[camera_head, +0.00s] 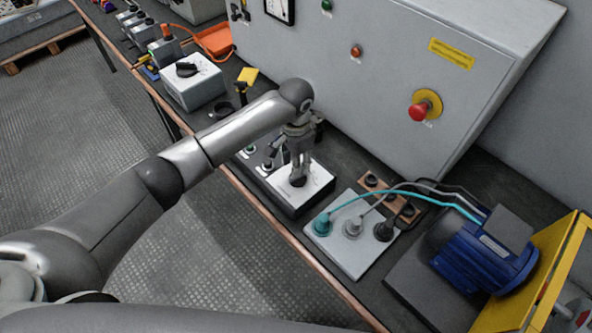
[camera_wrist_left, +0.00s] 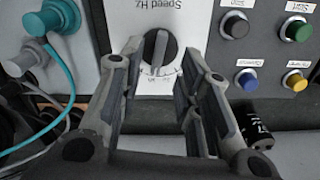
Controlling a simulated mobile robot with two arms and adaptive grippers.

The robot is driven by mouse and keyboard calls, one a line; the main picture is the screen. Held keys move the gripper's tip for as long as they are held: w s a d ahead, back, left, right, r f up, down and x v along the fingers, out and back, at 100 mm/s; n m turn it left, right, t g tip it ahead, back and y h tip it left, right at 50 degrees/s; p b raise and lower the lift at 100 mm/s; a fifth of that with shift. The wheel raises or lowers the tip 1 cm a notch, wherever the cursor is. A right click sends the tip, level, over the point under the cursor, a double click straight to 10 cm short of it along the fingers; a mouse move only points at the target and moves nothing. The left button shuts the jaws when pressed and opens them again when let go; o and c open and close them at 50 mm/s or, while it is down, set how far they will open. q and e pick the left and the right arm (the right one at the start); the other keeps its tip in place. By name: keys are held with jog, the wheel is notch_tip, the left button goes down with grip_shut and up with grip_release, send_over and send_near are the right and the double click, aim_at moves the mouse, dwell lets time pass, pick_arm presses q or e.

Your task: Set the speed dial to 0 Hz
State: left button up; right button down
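The speed dial (camera_wrist_left: 157,48) is a dark round knob with a pale bar, on a white plate marked "Speed Hz" in the left wrist view. The bar runs roughly up and down there; I cannot read its setting. In the head view the dial (camera_head: 298,181) sits on a white-topped box on the bench, partly hidden by my left gripper. My left gripper (camera_head: 297,158) points down at it from just above. In the left wrist view its two fingers (camera_wrist_left: 163,62) are apart, one on each side of the dial, with no visible contact. My right gripper is out of view.
A grey plate (camera_head: 347,262) with cable plugs and a blue motor (camera_head: 482,250) stand to the right. Coloured push buttons (camera_wrist_left: 295,80) are beside the dial. A grey cabinet (camera_head: 380,85) with a red emergency stop (camera_head: 420,110) rises behind. Another black-knob box (camera_head: 192,88) stands left.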

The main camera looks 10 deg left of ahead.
pick_arm(q)
jog(key=shift+f, duration=2.6)
grip_shut()
